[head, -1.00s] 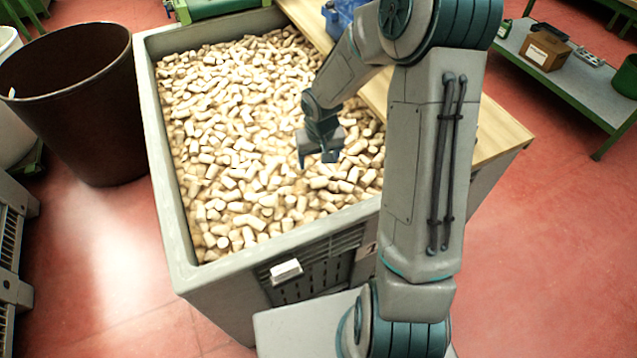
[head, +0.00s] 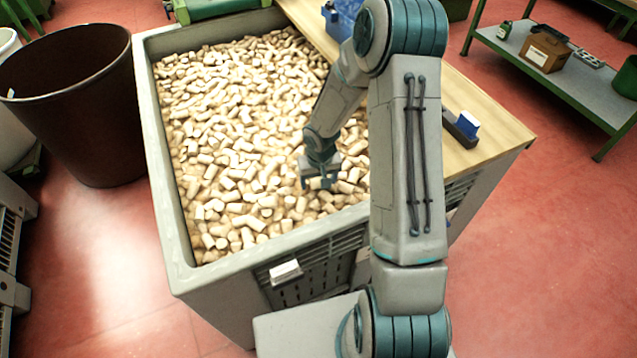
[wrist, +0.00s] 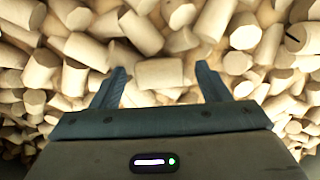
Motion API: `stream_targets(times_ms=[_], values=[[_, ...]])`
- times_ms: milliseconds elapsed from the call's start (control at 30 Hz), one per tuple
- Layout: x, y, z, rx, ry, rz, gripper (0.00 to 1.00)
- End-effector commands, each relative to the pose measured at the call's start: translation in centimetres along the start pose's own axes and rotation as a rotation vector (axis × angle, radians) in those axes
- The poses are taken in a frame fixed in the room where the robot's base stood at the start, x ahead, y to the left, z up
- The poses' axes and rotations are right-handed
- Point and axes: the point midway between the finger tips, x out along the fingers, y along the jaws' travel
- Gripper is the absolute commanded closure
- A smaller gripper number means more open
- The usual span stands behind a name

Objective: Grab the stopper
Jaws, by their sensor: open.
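Many pale cork stoppers fill a large grey bin (head: 160,185) in the head view. My gripper (head: 319,184) is low over the stoppers in the front right part of the bin. In the wrist view my gripper (wrist: 160,85) is open, its two fingers apart. One stopper (wrist: 159,73) lies roughly crosswise between the fingertips, with other stoppers close around it. I cannot tell whether the fingers touch any stopper. The part of the bin behind my arm is hidden.
A wooden board (head: 490,120) lies across the bin's right side, with a blue container (head: 343,20) and a dark block with a blue-and-white top (head: 464,126) on it. A dark brown tub (head: 75,110) stands left. A green-framed bench (head: 570,75) is at right.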

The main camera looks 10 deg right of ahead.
Motion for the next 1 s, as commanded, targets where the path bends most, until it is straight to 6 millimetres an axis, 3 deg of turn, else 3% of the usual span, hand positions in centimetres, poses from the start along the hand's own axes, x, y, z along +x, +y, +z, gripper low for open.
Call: stream_targets(times_ms=[67, 233, 267, 767, 1000], values=[[0.0, 0.0, 0.0, 0.000, 0.000, 0.000, 0.31], [0.0, 0.0, 0.0, 0.000, 0.000, 0.000, 0.75], [0.0, 0.0, 0.0, 0.000, 0.000, 0.000, 0.78], [-0.8, 0.1, -0.1, 0.000, 0.001, 0.001, 0.78], [-4.7, 0.1, -0.6, 0.001, 0.004, 0.001, 0.78]])
